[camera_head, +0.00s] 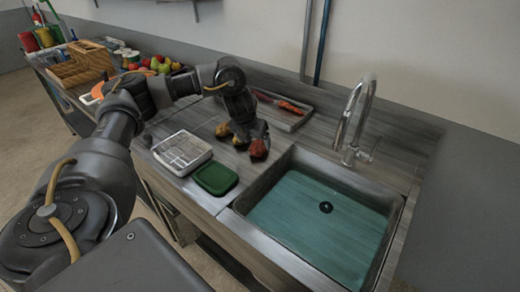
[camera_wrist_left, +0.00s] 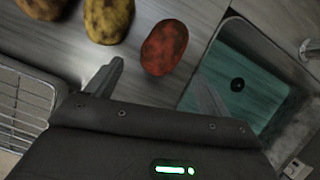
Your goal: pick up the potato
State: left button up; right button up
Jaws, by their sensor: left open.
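Several potato-like items lie on the grey wood counter beside the sink. In the left wrist view they are a reddish one (camera_wrist_left: 164,47), a mottled yellow-brown one (camera_wrist_left: 108,20) and a dark one (camera_wrist_left: 42,8) cut by the top edge. In the head view the reddish one (camera_head: 258,149) shows just below my left gripper (camera_head: 245,138), and a brownish one (camera_head: 223,130) lies to its left. My left gripper also shows in the left wrist view (camera_wrist_left: 160,84); its fingers are apart with nothing between them. The reddish item lies just beyond the fingertips, nearly between them. My right gripper is not in view.
A sink (camera_head: 318,215) with a tall faucet (camera_head: 355,120) is at the right. A wire rack tray (camera_head: 182,152) and a green container (camera_head: 215,178) stand at the left front. A tray with red items (camera_head: 285,108) lies behind. Produce (camera_head: 160,65) and a wooden rack sit far left.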

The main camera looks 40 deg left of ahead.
aim_at(257, 146)
pick_arm(q)
jog(key=shift+w+f, duration=0.1)
jog(key=shift+f, duration=0.2)
jog(key=p+x, duration=0.1)
jog(key=x, duration=0.4)
jog(key=shift+w+r, duration=0.1)
jog(key=c, duration=1.1)
